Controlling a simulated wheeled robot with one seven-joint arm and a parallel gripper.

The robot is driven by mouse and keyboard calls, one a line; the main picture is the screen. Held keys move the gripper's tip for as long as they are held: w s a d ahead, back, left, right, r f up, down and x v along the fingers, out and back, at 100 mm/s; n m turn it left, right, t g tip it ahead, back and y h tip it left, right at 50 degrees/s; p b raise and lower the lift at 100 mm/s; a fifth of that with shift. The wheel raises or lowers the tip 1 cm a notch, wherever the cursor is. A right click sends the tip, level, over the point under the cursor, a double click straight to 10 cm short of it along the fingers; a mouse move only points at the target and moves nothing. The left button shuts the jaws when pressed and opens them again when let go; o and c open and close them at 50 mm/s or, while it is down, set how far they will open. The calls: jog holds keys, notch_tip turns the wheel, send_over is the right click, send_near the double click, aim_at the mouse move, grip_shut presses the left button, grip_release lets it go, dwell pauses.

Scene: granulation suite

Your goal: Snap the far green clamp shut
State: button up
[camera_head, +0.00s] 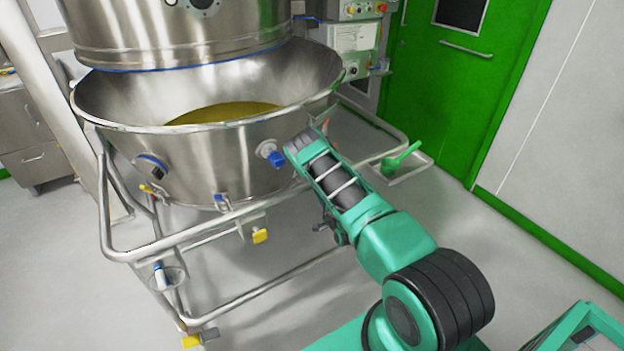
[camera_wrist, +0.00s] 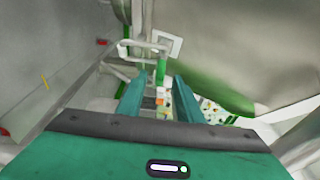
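My gripper (camera_wrist: 159,86) shows in the wrist view as two teal fingers with a clear gap between them. It is open, and nothing is seen held. Beyond the gap stands a small upright green piece (camera_wrist: 161,70), with a white frame above it; I cannot tell whether this is the far green clamp. In the head view my arm reaches to the right side of the steel bowl (camera_head: 225,165), and my fingers are hidden behind my wrist. No green clamp can be made out in the head view.
A tubular steel frame (camera_head: 185,237) surrounds the bowl, with blue and yellow fittings on it. A green scoop (camera_head: 400,158) lies on a small tray at the right. A green door (camera_head: 440,100) stands behind.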

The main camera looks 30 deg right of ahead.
jog(key=w, duration=0.2)
jog(key=w+d, duration=0.1)
jog(key=w, duration=0.4)
jog(key=shift+w+d, duration=0.35)
grip_shut()
